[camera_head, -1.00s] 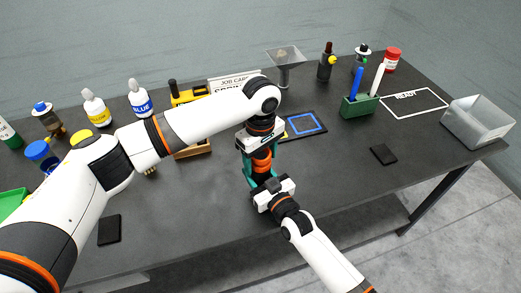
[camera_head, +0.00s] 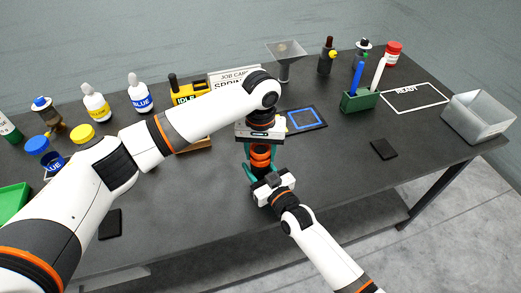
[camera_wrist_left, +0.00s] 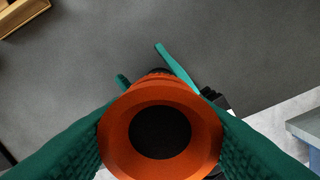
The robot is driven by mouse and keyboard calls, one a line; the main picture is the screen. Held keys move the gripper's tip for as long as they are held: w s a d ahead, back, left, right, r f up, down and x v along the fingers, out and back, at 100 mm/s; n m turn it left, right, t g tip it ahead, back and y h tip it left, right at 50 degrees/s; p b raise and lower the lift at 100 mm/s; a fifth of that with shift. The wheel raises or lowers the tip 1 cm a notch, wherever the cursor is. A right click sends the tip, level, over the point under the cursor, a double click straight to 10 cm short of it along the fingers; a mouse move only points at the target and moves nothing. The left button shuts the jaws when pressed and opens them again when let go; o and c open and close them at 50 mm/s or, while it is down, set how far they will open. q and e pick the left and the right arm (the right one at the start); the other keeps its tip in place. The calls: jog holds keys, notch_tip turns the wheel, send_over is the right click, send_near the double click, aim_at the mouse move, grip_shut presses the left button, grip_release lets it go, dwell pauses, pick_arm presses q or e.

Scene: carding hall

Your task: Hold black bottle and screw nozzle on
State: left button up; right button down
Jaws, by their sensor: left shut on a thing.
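My left gripper (camera_head: 260,148) points down over the front middle of the table and is shut on an orange ringed piece (camera_head: 260,158) that looks like the nozzle. In the left wrist view the orange piece (camera_wrist_left: 115,130) fills the gap between the green fingers, its round dark opening facing the camera. My right gripper (camera_head: 262,166) comes up from below, its teal fingers on either side of the orange piece's lower part. Those fingers also show behind it in the left wrist view (camera_wrist_left: 150,68). The black bottle cannot be made out between the grippers; whether the right fingers press on anything is hidden.
A black bottle with a yellow part (camera_head: 325,62) stands at the back. A green holder (camera_head: 360,103) with pens, a READY outline (camera_head: 415,98) and a grey bin (camera_head: 470,125) are to the right. Dye bottles (camera_head: 96,104) stand left. The table's right front is mostly clear.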

pick_arm(q)
jog(key=m, duration=1.1)
jog(key=shift+m, duration=0.4)
jog(key=m, duration=0.4)
jog(key=shift+m, duration=0.4)
jog(key=m, duration=0.5)
jog(key=o, duration=1.2)
jog(key=shift+c, duration=0.2)
notch_tip(320, 180, up, 12)
